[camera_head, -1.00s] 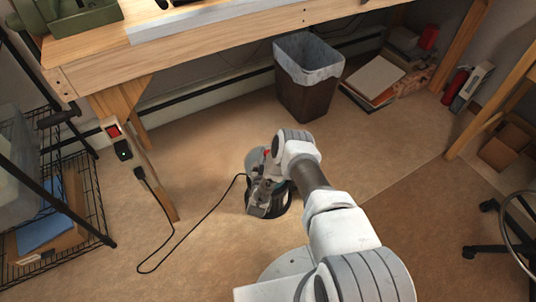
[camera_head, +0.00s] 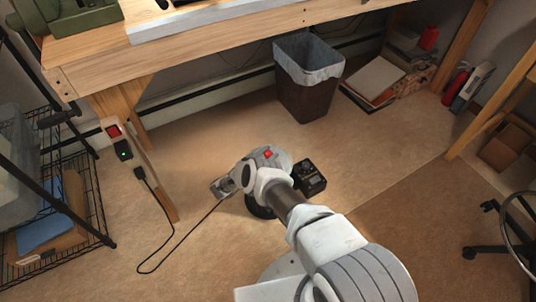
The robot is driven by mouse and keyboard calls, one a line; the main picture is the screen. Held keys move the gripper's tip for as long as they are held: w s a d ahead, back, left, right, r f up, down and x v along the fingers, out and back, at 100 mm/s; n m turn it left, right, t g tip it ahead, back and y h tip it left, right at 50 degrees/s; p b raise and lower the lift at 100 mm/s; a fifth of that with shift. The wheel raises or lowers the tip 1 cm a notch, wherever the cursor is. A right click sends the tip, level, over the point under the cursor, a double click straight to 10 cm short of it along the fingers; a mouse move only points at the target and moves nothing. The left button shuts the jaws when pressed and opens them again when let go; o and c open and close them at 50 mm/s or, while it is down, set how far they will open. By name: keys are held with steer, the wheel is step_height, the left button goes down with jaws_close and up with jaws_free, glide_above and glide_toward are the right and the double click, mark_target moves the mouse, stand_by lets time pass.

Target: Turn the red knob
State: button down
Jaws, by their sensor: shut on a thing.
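A red knob (camera_head: 268,153) shows on the upper part of a grey, round machine (camera_head: 280,162) standing on the floor at the middle of the view. My arm reaches in from the lower right and covers much of the machine. My gripper (camera_head: 222,187) is at its left side, pointing left and down, apart in the picture from the red knob. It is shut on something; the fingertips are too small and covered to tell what. The machine's dark round base (camera_head: 260,209) shows below my wrist.
A black box (camera_head: 310,177) is right of the machine. A bin (camera_head: 306,82) stands behind, a wire rack (camera_head: 85,190) left.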

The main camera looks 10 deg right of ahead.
steer(key=shift+w+r+m+g, duration=0.15)
steer(key=shift+m+g, duration=0.15)
steer(key=shift+g, duration=0.1)
stand_by(0.4)
steer(key=shift+c, duration=2.1)
jaws_free()
steer(key=shift+h, duration=0.3)
steer(key=shift+a, duration=0.1)
